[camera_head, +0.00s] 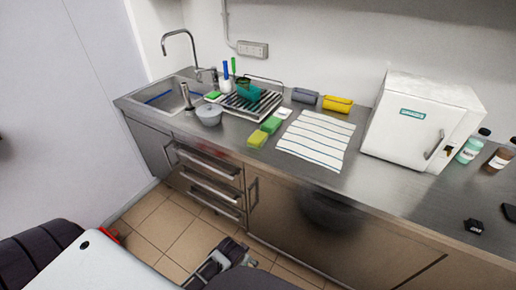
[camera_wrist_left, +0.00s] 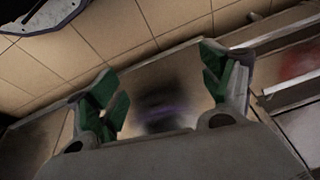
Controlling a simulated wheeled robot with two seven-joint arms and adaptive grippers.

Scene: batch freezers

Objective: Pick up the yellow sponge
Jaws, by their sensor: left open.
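The yellow sponge (camera_head: 257,138) lies flat on the steel counter near its front edge. It is in front of a green sponge (camera_head: 271,125), with a white one (camera_head: 284,113) behind that in a row. My left gripper (camera_wrist_left: 159,75) is open and empty in the left wrist view, its green-padded fingers spread apart over cabinet front and floor. No sponge shows in that view. In the head view, gripper parts (camera_head: 230,258) show low at the bottom, below the counter and well apart from the sponge. My right gripper is not in view.
A striped cloth (camera_head: 316,139) lies right of the sponges. A bowl (camera_head: 209,115), dish rack (camera_head: 251,103) and sink (camera_head: 165,97) are to the left. A yellow bundle (camera_head: 338,104) and white box appliance (camera_head: 420,122) stand behind. Drawer handles (camera_head: 212,190) stick out below the counter.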

